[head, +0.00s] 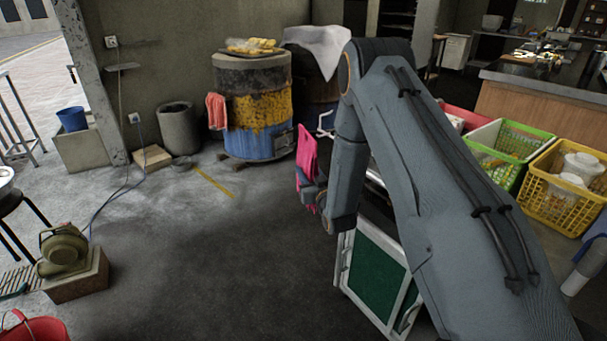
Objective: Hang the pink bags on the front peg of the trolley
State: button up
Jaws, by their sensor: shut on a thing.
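The pink bags (307,152) show as a bright pink upright strip left of my forearm, near the middle of the view. My gripper (309,184) is partly hidden behind my own wrist; it is shut on the pink bags at their lower part. The trolley (378,272) has a pale frame and a green side panel, and stands below and right of my gripper, largely covered by my arm. A white bent bar (325,122) shows just behind the bags; I cannot tell whether it is the front peg.
A barrel oven (257,105) with an orange cloth (216,111) stands behind, left of the bags. Green (508,148) and yellow (570,185) baskets stand at right. A machine on a block (75,272) is at lower left. The floor at centre left is clear.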

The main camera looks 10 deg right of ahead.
jog(key=shift+w+d+f+b, duration=0.2)
jog(key=shift+w+d+b, duration=0.15)
jog(key=shift+d, duration=0.5)
jog(key=shift+w+d+f+b, duration=0.3)
jog(key=shift+w+d, duration=0.1)
jog(key=shift+d, duration=0.5)
jog(key=shift+w+d+f+b, duration=0.15)
jog(key=shift+w+d+b, duration=0.2)
jog(key=shift+d, duration=0.5)
jog(key=shift+a, duration=0.15)
